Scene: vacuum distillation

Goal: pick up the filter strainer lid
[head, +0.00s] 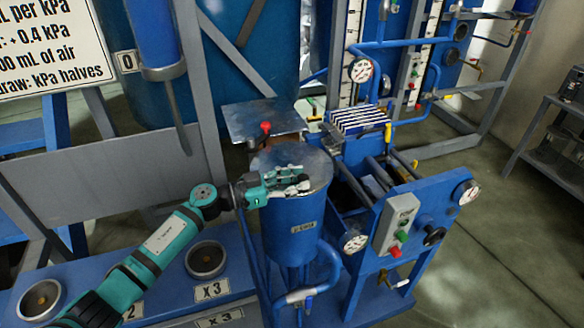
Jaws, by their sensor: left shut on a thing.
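The filter strainer lid (290,157) is a round, worn grey metal disc. It covers the top of an upright blue cylinder (291,232), and I see no clear gap between them. My left gripper (304,183) reaches in from the left and lies low across the near part of the lid. It is shut on the lid; its fingers hide the exact contact point and part of the near rim. My right gripper is not in view.
A red-knobbed lever (266,128) stands just behind the lid, before a grey square plate (258,116). A blue machine with gauges and a control box (396,224) stands close on the right. Blue pipes curve below the cylinder. Open floor (500,240) lies farther right.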

